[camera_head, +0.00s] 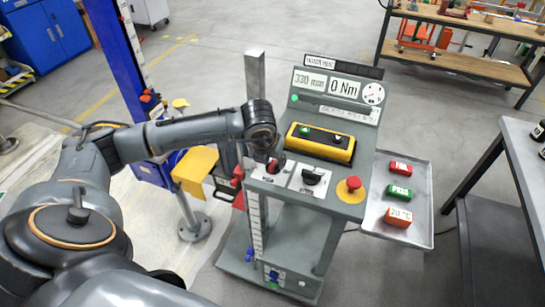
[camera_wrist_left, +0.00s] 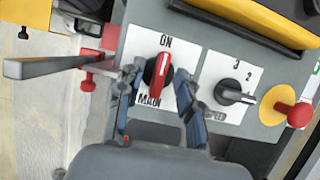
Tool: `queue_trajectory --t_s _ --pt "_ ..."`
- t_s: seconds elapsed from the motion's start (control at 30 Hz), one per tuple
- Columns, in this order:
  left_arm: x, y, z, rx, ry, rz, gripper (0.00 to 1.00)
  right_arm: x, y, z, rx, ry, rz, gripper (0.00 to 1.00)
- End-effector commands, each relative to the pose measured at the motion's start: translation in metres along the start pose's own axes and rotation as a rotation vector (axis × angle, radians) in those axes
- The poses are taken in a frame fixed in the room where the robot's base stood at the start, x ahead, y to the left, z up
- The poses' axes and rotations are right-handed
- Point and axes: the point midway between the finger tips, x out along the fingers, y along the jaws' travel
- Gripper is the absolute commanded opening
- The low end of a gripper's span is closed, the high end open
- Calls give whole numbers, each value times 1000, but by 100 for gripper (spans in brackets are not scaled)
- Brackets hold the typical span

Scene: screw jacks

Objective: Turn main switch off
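The main switch is a red knob (camera_wrist_left: 157,76) on a white plate marked ON and MAIN, on the grey control panel (camera_head: 330,187). Its white pointer line stands nearly upright, towards ON. My left gripper (camera_wrist_left: 158,88) is open, with one blue-grey finger on each side of the knob and small gaps visible between fingers and knob. In the head view my left gripper (camera_head: 266,160) is over the panel's left end, where the wrist partly hides the switch (camera_head: 272,168). My right gripper is not in view.
Right of the switch are a black speed knob (camera_wrist_left: 230,88) and a red emergency button on yellow (camera_head: 350,188). A yellow button box (camera_head: 320,143) sits behind. A side tray (camera_head: 421,215) holds several coloured blocks. A handle bar (camera_wrist_left: 45,66) sticks out to the left.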

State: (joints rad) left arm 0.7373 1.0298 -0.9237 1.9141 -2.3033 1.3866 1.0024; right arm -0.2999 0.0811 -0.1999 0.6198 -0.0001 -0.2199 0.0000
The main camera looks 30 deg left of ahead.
Motion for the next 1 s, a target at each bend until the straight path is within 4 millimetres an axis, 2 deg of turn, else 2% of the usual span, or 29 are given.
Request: queue_trajectory --t_s 0.2,0.4,0.73,1.0 --pt "1 0 0 0 0 0 36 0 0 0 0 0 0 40" --pt "0 0 0 0 0 0 0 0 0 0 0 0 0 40" --pt "2 1 0 14 -2 -6 0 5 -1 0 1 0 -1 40" --pt "5 2 -1 127 -4 -52 0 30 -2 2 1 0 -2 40"
